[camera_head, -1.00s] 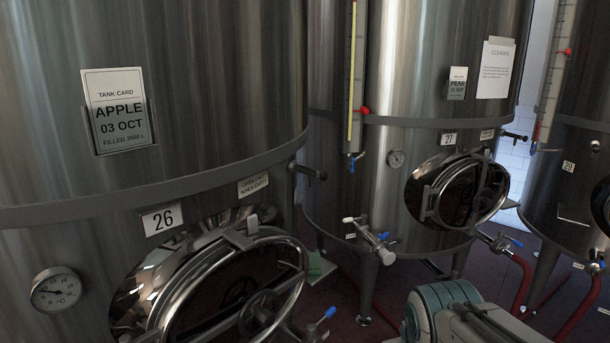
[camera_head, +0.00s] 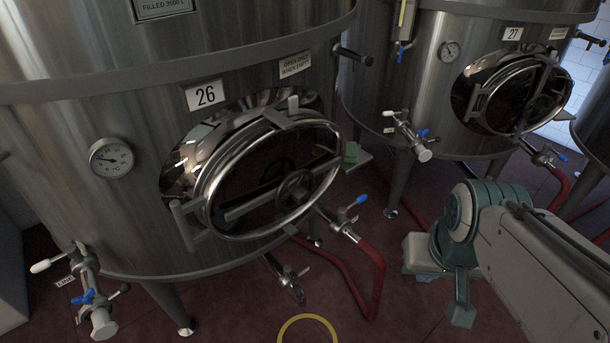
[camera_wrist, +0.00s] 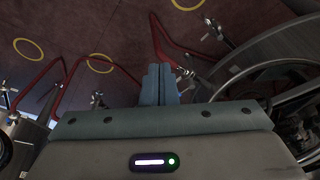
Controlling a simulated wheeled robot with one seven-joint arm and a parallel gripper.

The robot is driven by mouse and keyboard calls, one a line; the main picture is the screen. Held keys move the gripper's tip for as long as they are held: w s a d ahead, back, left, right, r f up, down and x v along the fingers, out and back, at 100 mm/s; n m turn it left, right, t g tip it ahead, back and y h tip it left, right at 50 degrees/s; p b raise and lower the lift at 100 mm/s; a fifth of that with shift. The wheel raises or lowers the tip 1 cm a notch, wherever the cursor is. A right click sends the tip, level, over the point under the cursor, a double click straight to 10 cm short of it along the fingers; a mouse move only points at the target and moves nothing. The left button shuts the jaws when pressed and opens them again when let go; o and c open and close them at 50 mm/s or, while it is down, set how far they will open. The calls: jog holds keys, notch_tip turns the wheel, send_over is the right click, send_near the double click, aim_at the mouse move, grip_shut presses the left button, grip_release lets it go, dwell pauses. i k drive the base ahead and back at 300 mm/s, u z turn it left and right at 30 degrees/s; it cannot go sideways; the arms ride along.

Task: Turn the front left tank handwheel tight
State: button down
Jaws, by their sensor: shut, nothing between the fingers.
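Tank 26 (camera_head: 60,200) is the large steel tank at the front left in the head view. Its oval manway door (camera_head: 237,218) looks closed, with a bright round rim and a crossbar. The dark spoked handwheel (camera_head: 296,190) sits at the middle of the door, in front of the crossbar. In the wrist view my gripper (camera_wrist: 160,72) has its blue-grey fingers together and empty, with the floor beyond them. My arm stands to the right of the door in the head view, and the gripper is clear of the handwheel. How tight the handwheel is cannot be seen.
A blue-handled valve (camera_head: 342,225) and red hose (camera_head: 372,285) stick out below the door's right side. Another valve (camera_head: 88,290) is at the lower left. Tank 27 (camera_head: 400,95) stands behind to the right. Bare red floor (camera_head: 230,310) lies in front.

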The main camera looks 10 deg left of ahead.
aim_at(292, 188)
jog(key=k, duration=0.5)
jog(key=u, duration=1.3)
jog(key=i, duration=0.6)
jog(key=z, duration=0.35)
